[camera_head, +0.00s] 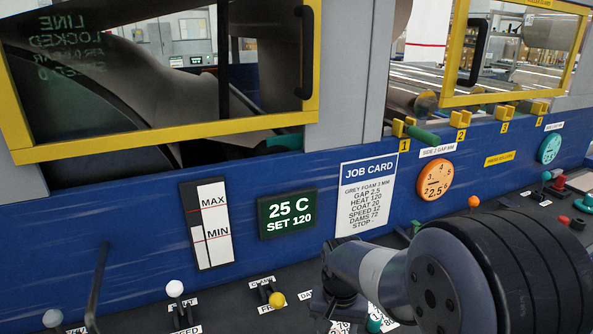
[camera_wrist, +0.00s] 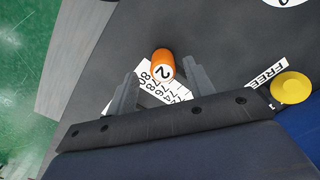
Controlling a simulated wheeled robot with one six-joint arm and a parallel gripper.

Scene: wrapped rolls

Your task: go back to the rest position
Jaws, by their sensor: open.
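My gripper (camera_wrist: 162,68) is open in the wrist view, its two grey fingers spread apart. An orange cylinder marked 2 (camera_wrist: 163,62) stands by a white number scale (camera_wrist: 165,84) between and just beyond the fingertips. I cannot tell how far below the fingers it is. Nothing is held between the fingers. In the head view my arm reaches in from the lower right over the dark panel, and the gripper's fingers cannot be made out there.
A yellow knob (camera_wrist: 291,88) by a FREE label is close to my gripper's right; it also shows in the head view (camera_head: 277,299). A white-topped lever (camera_head: 175,288) stands further left. The blue machine front with a job card (camera_head: 366,193) and dials rises behind the panel.

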